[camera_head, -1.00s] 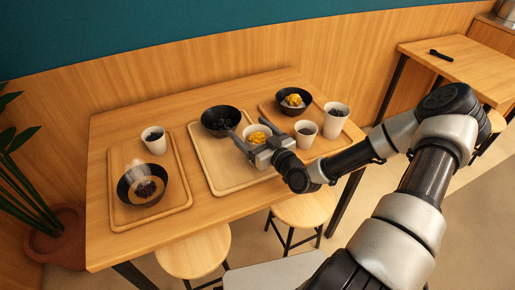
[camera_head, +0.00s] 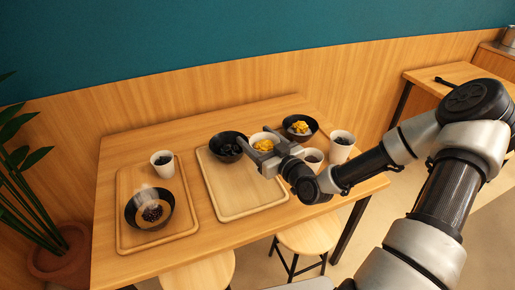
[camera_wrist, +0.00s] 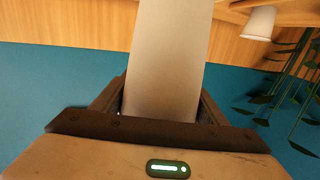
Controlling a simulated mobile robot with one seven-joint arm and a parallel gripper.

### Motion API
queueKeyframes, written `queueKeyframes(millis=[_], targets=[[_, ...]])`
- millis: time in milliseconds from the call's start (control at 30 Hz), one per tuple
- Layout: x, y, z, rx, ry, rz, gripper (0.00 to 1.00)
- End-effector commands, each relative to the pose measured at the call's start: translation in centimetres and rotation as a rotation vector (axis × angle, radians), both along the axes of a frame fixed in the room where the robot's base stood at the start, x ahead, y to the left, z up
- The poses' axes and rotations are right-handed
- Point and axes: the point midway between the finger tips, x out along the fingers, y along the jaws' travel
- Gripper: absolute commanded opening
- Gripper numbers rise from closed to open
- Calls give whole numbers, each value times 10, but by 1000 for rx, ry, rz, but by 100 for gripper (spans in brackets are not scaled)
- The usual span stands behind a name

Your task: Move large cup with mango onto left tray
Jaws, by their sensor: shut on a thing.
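The large white cup with yellow mango (camera_head: 263,144) is between the fingers of my gripper (camera_head: 257,140), above the back right of the middle tray. In the wrist view the cup's pale wall (camera_wrist: 168,60) fills the space between the jaws (camera_wrist: 160,112), which are shut on it. The left tray (camera_head: 137,182) lies at the left of the table. It bears a white cup with dark contents (camera_head: 163,163) at its back and a steaming black bowl (camera_head: 150,210) at its front.
The middle tray (camera_head: 245,200) is bare at its front; a black bowl with dark contents (camera_head: 228,147) stands at its back. On the right are a black bowl with mango (camera_head: 300,126) and two white cups, one tall (camera_head: 341,146), one partly behind my gripper (camera_head: 312,160).

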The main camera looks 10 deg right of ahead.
Motion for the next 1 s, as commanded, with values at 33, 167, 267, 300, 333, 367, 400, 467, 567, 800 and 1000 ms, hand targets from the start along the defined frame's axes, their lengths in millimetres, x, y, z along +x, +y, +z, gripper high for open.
queueKeyframes(millis=[33,167,267,300,333,367,400,467,567,800,1000], targets=[[1,0,10,-1,-3,-1,34],[0,0,19,0,-2,-1,34],[0,0,21,1,-2,-1,34],[0,0,21,2,-1,-1,34],[0,0,21,2,-1,-1,34],[0,0,21,2,-1,-1,34],[0,0,21,2,-1,-1,34],[0,0,21,2,-1,-1,34],[0,0,25,1,-3,-1,34],[0,0,58,-1,-4,-1,34],[0,0,56,3,-1,-1,34]])
